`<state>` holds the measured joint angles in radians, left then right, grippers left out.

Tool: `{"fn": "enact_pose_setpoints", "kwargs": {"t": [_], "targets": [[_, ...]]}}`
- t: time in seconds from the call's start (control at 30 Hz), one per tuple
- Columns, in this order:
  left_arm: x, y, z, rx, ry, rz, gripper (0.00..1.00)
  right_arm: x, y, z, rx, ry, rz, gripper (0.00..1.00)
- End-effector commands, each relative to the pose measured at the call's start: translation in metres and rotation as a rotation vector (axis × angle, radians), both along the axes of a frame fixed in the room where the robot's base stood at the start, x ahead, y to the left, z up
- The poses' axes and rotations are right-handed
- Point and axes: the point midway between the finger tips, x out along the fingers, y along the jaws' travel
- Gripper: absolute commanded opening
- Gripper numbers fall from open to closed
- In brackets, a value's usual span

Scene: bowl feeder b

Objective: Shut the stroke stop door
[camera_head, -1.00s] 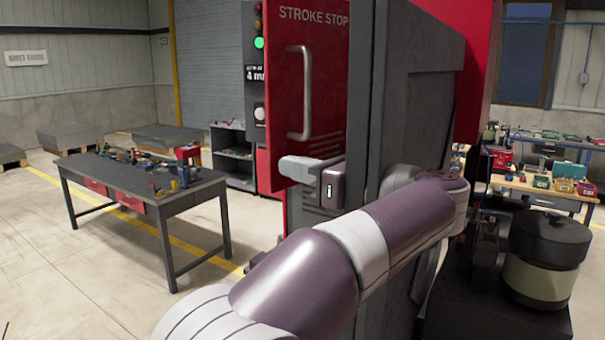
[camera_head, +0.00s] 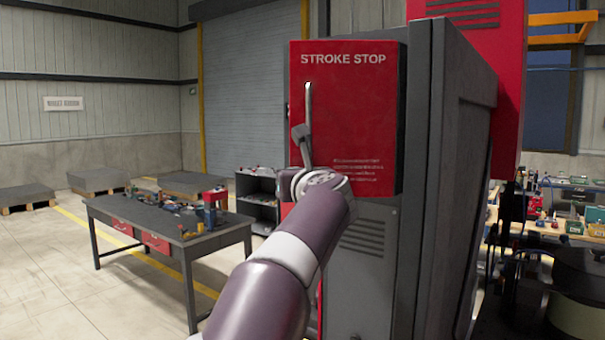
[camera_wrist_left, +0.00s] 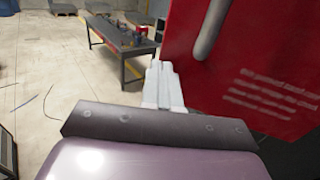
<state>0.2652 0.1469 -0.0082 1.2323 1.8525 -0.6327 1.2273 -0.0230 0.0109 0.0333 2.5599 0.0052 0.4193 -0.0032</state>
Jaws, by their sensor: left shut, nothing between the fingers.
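The red stroke stop door (camera_head: 365,130) faces me on the front of the grey machine cabinet, its lettering at the top. I cannot tell whether it is fully closed. My left gripper (camera_head: 300,133) is shut and empty, in front of the door's left part. In the left wrist view my shut fingers (camera_wrist_left: 160,68) point past the left edge of the door (camera_wrist_left: 260,75), with the handle (camera_wrist_left: 209,30) to their right. Contact cannot be told. My right gripper is out of view.
A grey workbench (camera_head: 140,213) with small parts stands to the left, with a dark shelf (camera_head: 258,200) behind it. The grey cabinet side (camera_head: 455,150) stands right of the door. A dark bowl feeder (camera_head: 580,275) is at the lower right. Open floor lies at the left.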

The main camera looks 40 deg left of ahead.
Motion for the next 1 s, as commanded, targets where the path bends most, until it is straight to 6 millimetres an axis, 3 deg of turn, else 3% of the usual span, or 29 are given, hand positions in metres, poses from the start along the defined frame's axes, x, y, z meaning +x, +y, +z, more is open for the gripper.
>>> {"fn": "enact_pose_setpoints", "kwargs": {"t": [0.03, 0.23, 0.4, 0.7, 1.0], "targets": [[0.004, 0.009, 0.007, 0.001, 0.001, -0.035, 0.00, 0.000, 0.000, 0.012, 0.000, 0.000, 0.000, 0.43], [0.036, 0.030, 0.007, -0.003, 0.001, -0.219, 0.00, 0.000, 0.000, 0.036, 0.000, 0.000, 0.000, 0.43], [0.063, 0.040, 0.005, -0.001, 0.001, -0.217, 0.00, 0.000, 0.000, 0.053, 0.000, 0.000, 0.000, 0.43], [0.097, 0.049, 0.003, 0.000, 0.001, -0.216, 0.00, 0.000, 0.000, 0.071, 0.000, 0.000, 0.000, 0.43], [0.112, 0.051, 0.001, 0.001, 0.000, -0.216, 0.00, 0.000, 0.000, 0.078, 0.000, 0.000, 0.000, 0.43]]}}
